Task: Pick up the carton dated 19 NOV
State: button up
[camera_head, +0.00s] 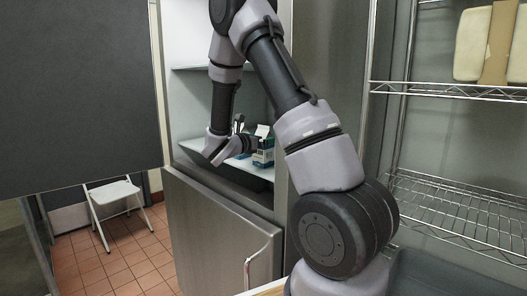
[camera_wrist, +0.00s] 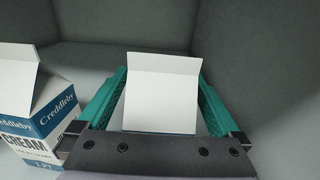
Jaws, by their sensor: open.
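My gripper (camera_wrist: 161,75) is open in the wrist view, with a teal finger on each side of a white gable-topped carton (camera_wrist: 162,95). I cannot tell whether the fingers touch it. That carton's printed side is hidden, with only a thin blue edge low down. A second carton (camera_wrist: 40,118), white and blue with "Creddleby CREAM", stands outside the left finger.
The cartons stand on a fridge shelf (camera_head: 247,180) with a grey wall close behind. The open upper fridge door (camera_head: 75,95) is at left, and a shut lower door (camera_head: 215,235) lies below. A wire rack (camera_head: 455,205) is at right. A white folding chair (camera_head: 113,192) stands beyond.

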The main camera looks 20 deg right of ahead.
grip_shut()
jog(key=shift+r, duration=0.1)
